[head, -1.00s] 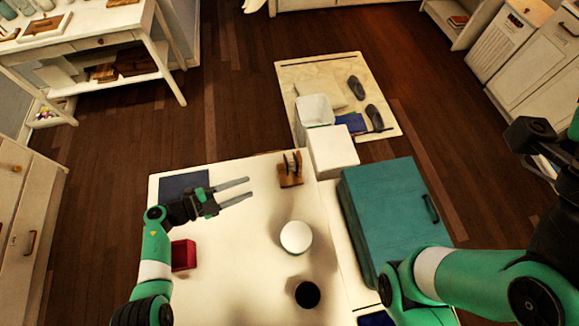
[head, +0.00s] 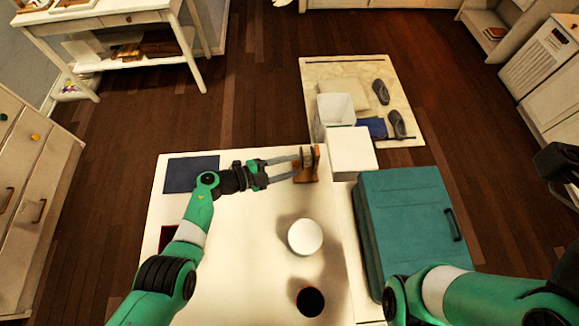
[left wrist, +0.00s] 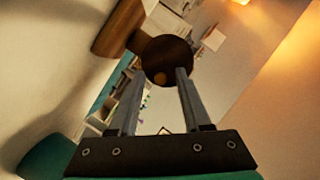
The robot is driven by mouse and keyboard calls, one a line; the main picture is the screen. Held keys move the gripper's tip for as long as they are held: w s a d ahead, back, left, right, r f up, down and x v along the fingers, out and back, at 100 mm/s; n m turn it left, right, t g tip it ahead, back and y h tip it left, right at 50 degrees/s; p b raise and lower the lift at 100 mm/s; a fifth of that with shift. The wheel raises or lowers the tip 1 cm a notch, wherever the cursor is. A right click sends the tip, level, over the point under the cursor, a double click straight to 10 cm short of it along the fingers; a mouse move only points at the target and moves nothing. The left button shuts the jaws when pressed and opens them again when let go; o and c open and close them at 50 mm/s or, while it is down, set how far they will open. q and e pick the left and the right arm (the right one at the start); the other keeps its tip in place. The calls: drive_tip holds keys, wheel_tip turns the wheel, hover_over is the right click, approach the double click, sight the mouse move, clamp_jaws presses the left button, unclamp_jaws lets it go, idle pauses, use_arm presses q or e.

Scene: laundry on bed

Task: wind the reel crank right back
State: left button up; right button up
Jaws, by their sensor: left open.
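The small wooden reel (head: 312,166) stands near the far edge of the white table, its crank too small to make out in the head view. My left gripper (head: 296,166) reaches it from the left, jaws open, with the fingertips right beside the reel. In the left wrist view, a dark round disc (left wrist: 168,55) of the reel lies just past the fingertips, with a lighter round knob (left wrist: 159,79) low on it between them. The reel's wooden part (left wrist: 118,28) shows at upper left. Contact cannot be told.
A white round lidded thing (head: 305,237) and a dark cup (head: 310,301) stand nearer on the table (head: 235,270). A teal case (head: 408,225) is at right, a white box (head: 350,153) behind. A blue-grey mat (head: 191,173) lies at far left.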

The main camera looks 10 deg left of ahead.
use_arm(q)
clamp_jaws()
drive_tip(key=shift+f, duration=0.15)
idle(0.4)
drive_tip(key=shift+f+m+t+b, duration=0.25)
drive_tip(key=shift+m+t+b, duration=0.15)
drive_tip(key=shift+m+b, duration=0.25)
drive_tip(key=shift+s+f+m+t+b, duration=0.1)
drive_tip(key=shift+f+m+t+b, duration=0.3)
drive_tip(key=shift+m+b, duration=0.55)
drive_tip(key=shift+f+m+h+b, duration=0.15)
drive_tip(key=shift+m+h+b, duration=0.3)
drive_tip(key=shift+b, duration=0.55)
drive_tip(key=shift+m+t+b, duration=0.5)
drive_tip(key=shift+m+b, duration=0.35)
drive_tip(key=shift+b, duration=0.2)
